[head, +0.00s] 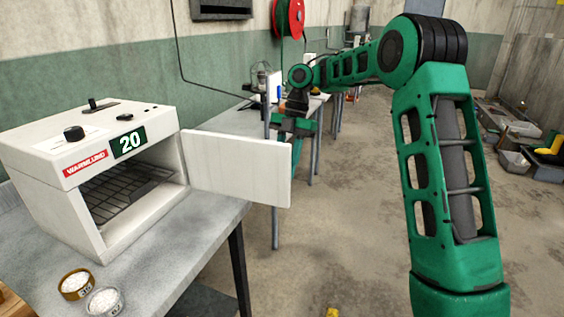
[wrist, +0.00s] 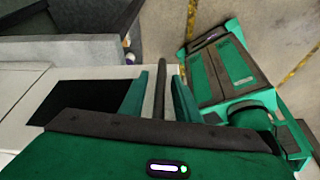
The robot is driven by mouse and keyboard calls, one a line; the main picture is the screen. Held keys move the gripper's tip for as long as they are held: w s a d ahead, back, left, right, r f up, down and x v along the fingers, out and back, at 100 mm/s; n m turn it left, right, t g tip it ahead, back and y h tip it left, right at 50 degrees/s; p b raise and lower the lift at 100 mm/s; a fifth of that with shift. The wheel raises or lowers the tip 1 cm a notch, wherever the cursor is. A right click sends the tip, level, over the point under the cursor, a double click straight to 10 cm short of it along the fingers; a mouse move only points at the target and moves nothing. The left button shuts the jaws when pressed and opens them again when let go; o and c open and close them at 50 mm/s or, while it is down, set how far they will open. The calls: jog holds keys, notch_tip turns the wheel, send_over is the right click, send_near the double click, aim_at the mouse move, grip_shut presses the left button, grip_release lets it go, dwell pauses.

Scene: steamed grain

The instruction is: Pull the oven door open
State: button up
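The white oven (head: 95,170) stands on the table at the left in the head view, its front open on a dark wire rack (head: 125,185). Its white door (head: 240,168) is hinged at the oven's right side and stands wide open to the right. My gripper (head: 288,132) is at the door's far side near its free end, partly hidden by the door. In the wrist view the two green fingers (wrist: 163,98) stand apart on either side of a dark bar (wrist: 160,80), seemingly the door handle. A narrow gap shows on each side of it. The head view hides the handle.
Two small labelled containers of white grain (head: 75,284) (head: 104,301) stand on the grey table (head: 185,250) in front of the oven. Another bench with equipment (head: 240,120) lies behind the door. Bare floor (head: 340,215) is open to the right.

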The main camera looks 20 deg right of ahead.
jog(key=v, duration=1)
jog(key=shift+r, duration=0.3)
jog(key=shift+w, duration=0.15)
dwell(0.3)
jog(key=s+d+f+m+t+h, duration=0.1)
jog(key=s+d+f+m, duration=0.3)
jog(key=s+m, duration=0.7)
jog(key=s+d+f+m+t+h, duration=0.1)
jog(key=s+d+f+m, duration=0.3)
jog(key=s+d+m, duration=0.3)
jog(key=s+d+f+m+t+h, duration=0.1)
jog(key=s+d+f+m, duration=0.3)
jog(key=s+m, duration=1.1)
jog(key=s+d, duration=0.1)
jog(key=s, duration=0.8)
jog(key=shift+s+d, duration=0.2)
jog(key=shift+s, duration=0.1)
